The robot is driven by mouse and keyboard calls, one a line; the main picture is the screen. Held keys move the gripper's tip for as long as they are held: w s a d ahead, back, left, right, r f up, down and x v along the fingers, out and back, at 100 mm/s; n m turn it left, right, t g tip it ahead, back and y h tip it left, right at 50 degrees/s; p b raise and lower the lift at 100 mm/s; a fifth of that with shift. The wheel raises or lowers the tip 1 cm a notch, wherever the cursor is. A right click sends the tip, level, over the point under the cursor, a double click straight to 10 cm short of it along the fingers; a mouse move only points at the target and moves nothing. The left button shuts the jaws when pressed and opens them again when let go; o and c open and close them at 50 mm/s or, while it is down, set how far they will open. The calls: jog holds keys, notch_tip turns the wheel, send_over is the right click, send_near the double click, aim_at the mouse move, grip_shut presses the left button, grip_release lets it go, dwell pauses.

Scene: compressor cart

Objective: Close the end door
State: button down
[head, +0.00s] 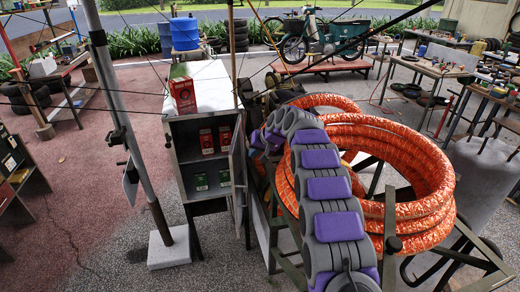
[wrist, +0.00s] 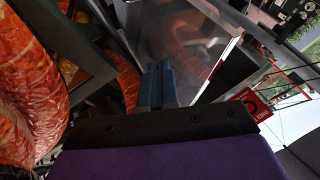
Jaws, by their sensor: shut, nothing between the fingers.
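The cabinet (head: 177,190) is a grey metal box on legs, its front open toward me. Its end door (head: 238,172) stands swung open at the cabinet's right side, seen nearly edge-on. My gripper (wrist: 157,84) has its two dark blue fingers together, with nothing between them. In the wrist view a shiny grey panel (wrist: 190,35), which looks like the door, lies just beyond and right of the fingertips. I cannot tell whether they touch it.
Thick orange hose coils (head: 405,165) lie close right of my arm; they also fill the left of the wrist view (wrist: 35,80). A red box (head: 182,92) sits on the cabinet top. Red and green boxes (head: 206,142) stand inside. A grey post (head: 125,120) rises left of the cabinet.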

aim_at(235, 160)
jog(key=a, duration=0.1)
jog(key=a+f, duration=0.1)
jog(key=a, duration=0.3)
jog(key=shift+w+a+f+b, duration=0.1)
jog(key=shift+w+f+b, duration=0.15)
jog(key=shift+w+b, duration=0.1)
